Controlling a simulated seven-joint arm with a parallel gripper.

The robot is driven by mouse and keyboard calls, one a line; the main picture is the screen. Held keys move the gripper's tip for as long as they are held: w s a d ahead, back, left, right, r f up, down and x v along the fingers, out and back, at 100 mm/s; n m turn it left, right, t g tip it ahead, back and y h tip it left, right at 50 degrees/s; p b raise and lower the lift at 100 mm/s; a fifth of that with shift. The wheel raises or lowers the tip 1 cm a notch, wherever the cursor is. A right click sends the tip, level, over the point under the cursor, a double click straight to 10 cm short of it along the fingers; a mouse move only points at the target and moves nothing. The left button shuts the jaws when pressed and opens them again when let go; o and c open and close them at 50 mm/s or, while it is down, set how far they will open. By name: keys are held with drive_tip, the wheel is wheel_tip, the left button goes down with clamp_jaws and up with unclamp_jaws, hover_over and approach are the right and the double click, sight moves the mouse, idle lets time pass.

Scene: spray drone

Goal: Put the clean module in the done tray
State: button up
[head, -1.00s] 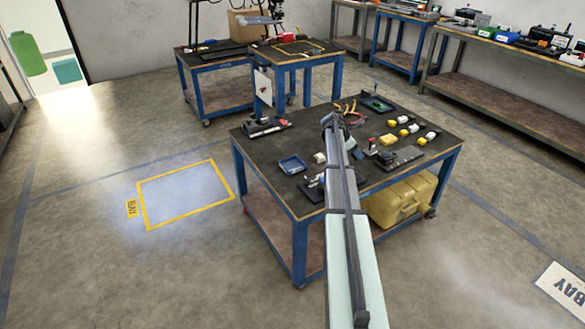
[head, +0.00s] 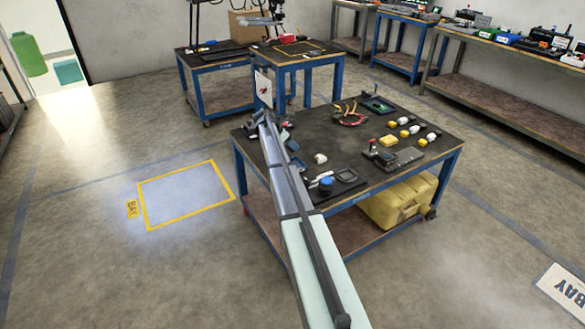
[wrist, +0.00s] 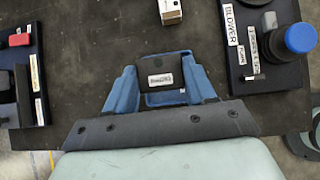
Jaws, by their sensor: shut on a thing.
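My gripper (wrist: 164,86) shows in the wrist view with its two blue fingers closed on the sides of a dark module (wrist: 162,66) with a small white label. A blue tray (wrist: 166,98) shows around and below the module between the fingers. I cannot tell whether the module touches the tray floor or hangs just above it. In the head view my own arm hides most of the gripper, the module and the tray at the table's left side.
A blower stand (wrist: 270,48) with a blue cap is to the right, and a stand with red parts (wrist: 20,70) to the left. A small white box (wrist: 170,11) lies beyond. Yellow-and-white parts (head: 404,121) sit farther right on the dark table (head: 300,130).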

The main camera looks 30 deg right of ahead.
drive_tip(key=shift+s+f, duration=0.15)
drive_tip(key=shift+f, duration=4.85)
drive_tip(key=shift+f, duration=0.1)
drive_tip(key=o, duration=0.9)
drive_tip(key=shift+c, duration=0.2)
drive_tip(key=shift+r, duration=0.2)
drive_tip(key=v, duration=1.2)
drive_tip(key=shift+d, duration=0.1)
